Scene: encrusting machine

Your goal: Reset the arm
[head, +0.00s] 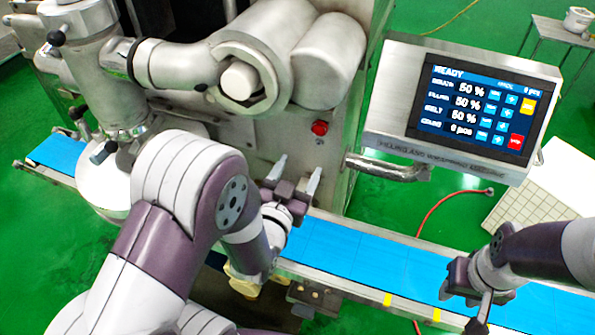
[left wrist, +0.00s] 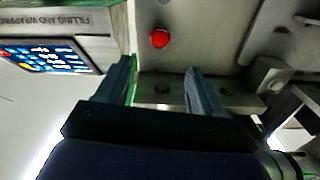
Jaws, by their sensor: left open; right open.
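My left gripper (head: 296,176) is open and empty in the head view, raised in front of the machine's metal body, with its two fingers pointing up and away. In the left wrist view its fingers (left wrist: 162,85) stand apart with nothing between them, facing the machine front. My right gripper (head: 482,312) is low at the right of the head view, over the blue conveyor belt (head: 350,252), and points down. Its fingertips are partly cut off by the bottom edge, and I see nothing held in it.
The encrusting machine (head: 315,60) stands behind the belt. Its red button (head: 320,128) is just beyond my left gripper and also shows in the left wrist view (left wrist: 160,39). A control screen (head: 470,105) reads READY. A red hose (head: 440,205) and white grid tray (head: 535,207) lie behind the belt.

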